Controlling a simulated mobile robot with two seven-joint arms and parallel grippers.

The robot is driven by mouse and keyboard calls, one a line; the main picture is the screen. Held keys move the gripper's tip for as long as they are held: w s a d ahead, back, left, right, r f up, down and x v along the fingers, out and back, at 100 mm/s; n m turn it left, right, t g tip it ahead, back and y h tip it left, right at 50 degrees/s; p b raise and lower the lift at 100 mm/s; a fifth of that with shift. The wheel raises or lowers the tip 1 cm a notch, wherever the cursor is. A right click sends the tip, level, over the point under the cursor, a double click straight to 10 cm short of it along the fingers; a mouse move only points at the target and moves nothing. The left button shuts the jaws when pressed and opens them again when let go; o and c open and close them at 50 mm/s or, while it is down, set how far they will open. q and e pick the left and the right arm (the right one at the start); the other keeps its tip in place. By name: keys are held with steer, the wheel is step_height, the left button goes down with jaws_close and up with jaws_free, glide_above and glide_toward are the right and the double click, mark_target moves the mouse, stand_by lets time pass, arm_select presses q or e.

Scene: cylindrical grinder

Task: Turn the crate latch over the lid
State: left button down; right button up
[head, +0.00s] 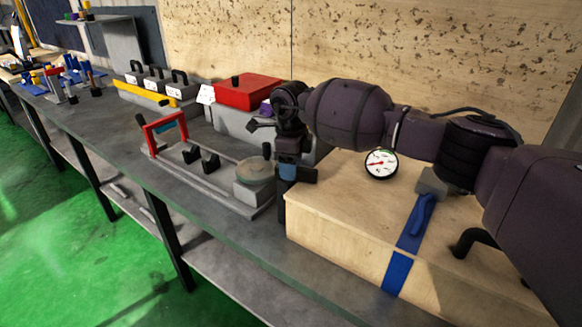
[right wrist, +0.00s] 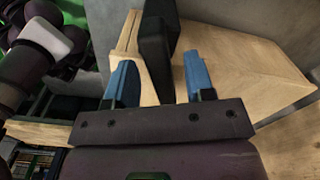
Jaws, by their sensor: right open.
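The wooden crate (head: 345,210) stands at the right end of the bench, its flat lid (head: 325,180) on top. My right gripper (head: 290,176) is at the crate's left end, pointing down. In the right wrist view its blue fingers (right wrist: 158,72) are open. A dark flat bar (right wrist: 158,35), which looks like the crate latch, stands at the crate's end, between and beyond the fingertips. I cannot tell whether a finger touches it. In the head view a dark piece (head: 282,210) shows low at that crate corner, below the gripper. My left gripper is out of view.
A round dial gauge (head: 381,163) and a blue strap (head: 398,270) are on the crate. Left of the crate is a grey fixture (head: 215,190) with a red frame (head: 165,130) and a round disc (head: 255,171). A red box (head: 248,92) stands behind. Bench front edge is clear.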

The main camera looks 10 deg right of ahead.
step_height(320, 180, up, 10)
stand_by(0.5)
steer(key=shift+s, duration=0.1)
